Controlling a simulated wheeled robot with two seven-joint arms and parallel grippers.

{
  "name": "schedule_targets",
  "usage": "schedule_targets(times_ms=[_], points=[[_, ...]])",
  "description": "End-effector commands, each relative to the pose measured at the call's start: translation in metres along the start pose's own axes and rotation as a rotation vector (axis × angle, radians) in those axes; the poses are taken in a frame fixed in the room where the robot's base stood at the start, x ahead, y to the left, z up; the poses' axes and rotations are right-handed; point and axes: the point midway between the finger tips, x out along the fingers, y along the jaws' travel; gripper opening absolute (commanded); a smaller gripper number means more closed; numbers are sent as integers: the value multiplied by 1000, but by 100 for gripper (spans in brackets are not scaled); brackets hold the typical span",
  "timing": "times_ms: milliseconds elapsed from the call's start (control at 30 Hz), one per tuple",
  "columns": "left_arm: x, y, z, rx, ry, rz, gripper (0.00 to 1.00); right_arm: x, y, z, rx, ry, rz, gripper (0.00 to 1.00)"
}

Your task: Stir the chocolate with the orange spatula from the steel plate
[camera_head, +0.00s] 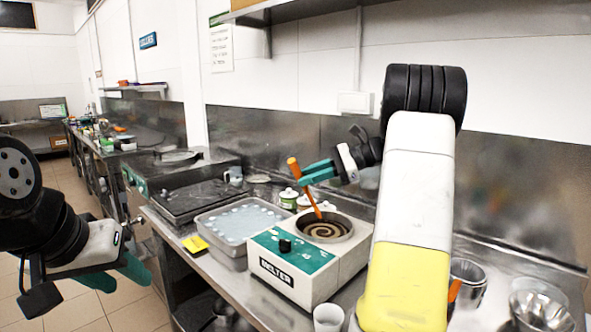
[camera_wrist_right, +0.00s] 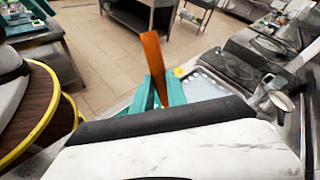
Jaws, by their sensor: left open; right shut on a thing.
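The orange spatula (camera_head: 305,186) is held by my right gripper (camera_head: 318,173), whose green fingers are shut on it. It is tilted, and its lower end reaches into the round well of the melter (camera_head: 300,259), at the swirled brown chocolate (camera_head: 326,231). I cannot tell how deep it sits. In the right wrist view the spatula (camera_wrist_right: 155,72) stands up between the green fingers (camera_wrist_right: 160,95). My left gripper (camera_head: 112,275) is open and empty at the lower left, over the floor and away from the counter.
A tray of pale round pieces (camera_head: 240,222) stands left of the melter. A white cup (camera_head: 328,318) is in front of it. Steel pots (camera_head: 468,280) and a bowl (camera_head: 540,310) stand at the right. Small jars (camera_head: 288,198) are behind. A yellow item (camera_head: 195,243) lies near the counter edge.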

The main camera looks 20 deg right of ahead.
Motion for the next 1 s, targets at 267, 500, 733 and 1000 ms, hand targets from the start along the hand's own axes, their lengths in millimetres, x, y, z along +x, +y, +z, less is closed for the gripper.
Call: schedule_targets(times_ms=[267,500,733,1000], points=[[0,0,0,0,0,0,42,10,10,-12,1,1,0,0],[0,0,0,0,0,0,42,10,10,-32,2,0,0,0],[0,0,0,0,0,0,42,10,10,-50,1,0,0,0],[0,0,0,0,0,0,42,10,10,-70,1,0,0,0]])
